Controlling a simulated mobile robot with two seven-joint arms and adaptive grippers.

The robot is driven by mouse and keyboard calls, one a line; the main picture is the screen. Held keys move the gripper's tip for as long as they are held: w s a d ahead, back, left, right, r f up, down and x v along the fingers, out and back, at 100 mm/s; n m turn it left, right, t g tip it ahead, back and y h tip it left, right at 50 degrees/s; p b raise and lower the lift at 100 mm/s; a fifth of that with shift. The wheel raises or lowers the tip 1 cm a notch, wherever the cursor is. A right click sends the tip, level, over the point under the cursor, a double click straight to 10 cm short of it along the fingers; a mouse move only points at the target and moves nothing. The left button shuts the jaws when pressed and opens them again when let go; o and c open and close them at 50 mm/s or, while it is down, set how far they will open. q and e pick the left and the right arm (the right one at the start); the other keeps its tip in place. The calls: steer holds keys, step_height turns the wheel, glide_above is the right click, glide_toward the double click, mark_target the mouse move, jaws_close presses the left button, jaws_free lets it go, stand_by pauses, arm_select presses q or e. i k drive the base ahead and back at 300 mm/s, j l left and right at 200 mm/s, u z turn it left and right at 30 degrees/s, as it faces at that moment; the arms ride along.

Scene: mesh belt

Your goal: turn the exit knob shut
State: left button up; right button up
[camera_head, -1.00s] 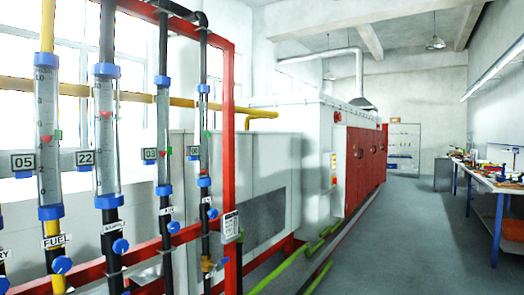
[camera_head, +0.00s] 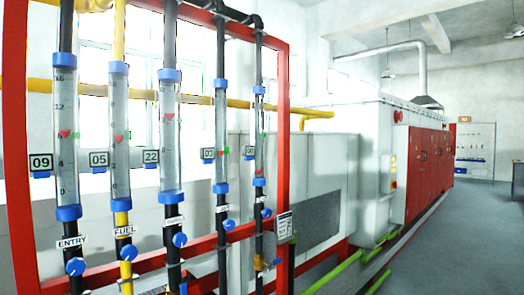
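Several flow tubes hang in a row on a red frame, each with a round blue knob low on its pipe. The knob by the ENTRY label (camera_head: 75,267) is nearest, at the lower left; the FUEL knob (camera_head: 128,253) is beside it. Farther right are a third knob (camera_head: 180,240), a fourth knob (camera_head: 229,225) and a fifth knob (camera_head: 266,213). The labels of these three are too small to read, so I cannot tell which is the exit knob. How far any knob is turned cannot be told. Neither of my grippers is in view.
The red frame (camera_head: 284,130) encloses the tubes. Yellow pipe (camera_head: 320,114) runs behind them. A long white and red machine (camera_head: 421,170) stands beyond, with green pipes (camera_head: 375,255) low along its side. Clear grey floor (camera_head: 470,240) lies at the right.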

mark_target(267, 213)
steer(key=i+l+u, duration=0.1)
steer(key=l, duration=0.25)
steer(key=i+l+u, duration=0.1)
steer(key=i+l, duration=0.15)
steer(key=i+l+u, duration=0.1)
steer(key=l, duration=0.4)
steer(key=i+l+u, duration=0.15)
steer(key=l, duration=0.25)
steer(key=i+l+u, duration=0.1)
steer(key=l, duration=0.3)
steer(key=i, duration=0.1)
